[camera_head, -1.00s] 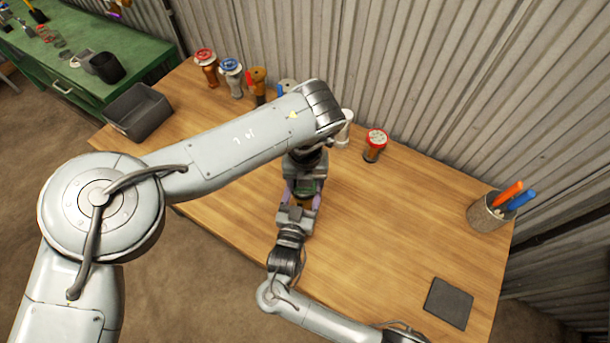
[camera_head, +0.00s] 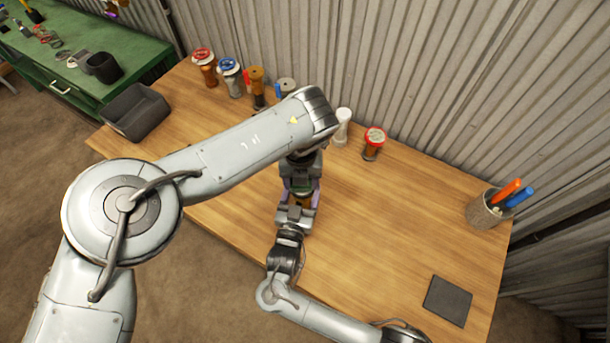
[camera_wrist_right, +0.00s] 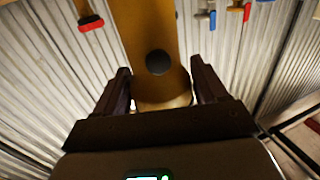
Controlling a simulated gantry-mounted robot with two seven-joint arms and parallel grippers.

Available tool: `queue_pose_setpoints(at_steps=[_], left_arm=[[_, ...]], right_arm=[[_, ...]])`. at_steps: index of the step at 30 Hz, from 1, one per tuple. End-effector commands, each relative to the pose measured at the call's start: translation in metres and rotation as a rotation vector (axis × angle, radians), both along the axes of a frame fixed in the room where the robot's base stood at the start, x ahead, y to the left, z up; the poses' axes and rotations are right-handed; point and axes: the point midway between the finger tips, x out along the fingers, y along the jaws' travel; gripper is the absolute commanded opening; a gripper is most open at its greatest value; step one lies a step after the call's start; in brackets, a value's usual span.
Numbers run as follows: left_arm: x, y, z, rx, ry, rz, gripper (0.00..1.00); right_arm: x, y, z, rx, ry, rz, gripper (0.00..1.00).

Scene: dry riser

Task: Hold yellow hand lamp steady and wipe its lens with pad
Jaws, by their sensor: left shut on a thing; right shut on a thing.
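The yellow hand lamp (camera_wrist_right: 152,45) shows in the right wrist view as a yellow cylinder with a dark round button, between the two fingers. My right gripper (camera_wrist_right: 160,92) is shut on it. In the head view my right gripper (camera_head: 298,203) comes from below, and only a small yellow-brown part of the lamp (camera_head: 300,199) shows there. My left gripper (camera_head: 300,180) points down just beyond it, close to the lamp, and is shut on a small greenish thing that looks like the pad. The lens and any contact with it are hidden.
Several capped lamps or bottles stand along the back edge, including a red-capped one (camera_head: 373,143) and a white one (camera_head: 342,127). A grey bin (camera_head: 136,112) is at the left, a pen cup (camera_head: 488,210) and dark mat (camera_head: 447,300) at the right. The table's middle right is clear.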

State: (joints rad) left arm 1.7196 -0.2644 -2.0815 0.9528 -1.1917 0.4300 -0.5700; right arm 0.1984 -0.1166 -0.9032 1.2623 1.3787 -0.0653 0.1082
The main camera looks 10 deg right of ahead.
Motion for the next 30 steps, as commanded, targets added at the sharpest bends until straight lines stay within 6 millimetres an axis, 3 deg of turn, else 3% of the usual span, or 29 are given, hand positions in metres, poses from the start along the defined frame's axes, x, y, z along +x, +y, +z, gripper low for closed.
queue_pose_setpoints(at_steps=[3, 8, 19, 23, 30], left_arm=[[-0.008, 0.006, 0.0, -0.002, 0.001, -0.002, 0.32], [0.0, 0.014, 0.0, -0.001, -0.002, 0.001, 0.32], [0.02, -0.005, 0.0, -0.002, -0.004, -0.001, 0.32], [0.012, -0.011, -0.001, -0.002, 0.0, -0.002, 0.32], [0.001, -0.001, -0.001, 0.0, 0.003, -0.001, 0.32]], right_arm=[[0.0, 0.0, 0.0, 0.0, -0.001, 0.0, 0.29], [0.0, 0.0, 0.0, 0.0, -0.001, 0.0, 0.29], [0.0, 0.0, 0.0, 0.0, -0.001, 0.001, 0.29], [0.0, 0.0, 0.0, 0.0, -0.001, 0.001, 0.29], [0.0, 0.0, 0.0, 0.0, -0.001, 0.0, 0.29]])
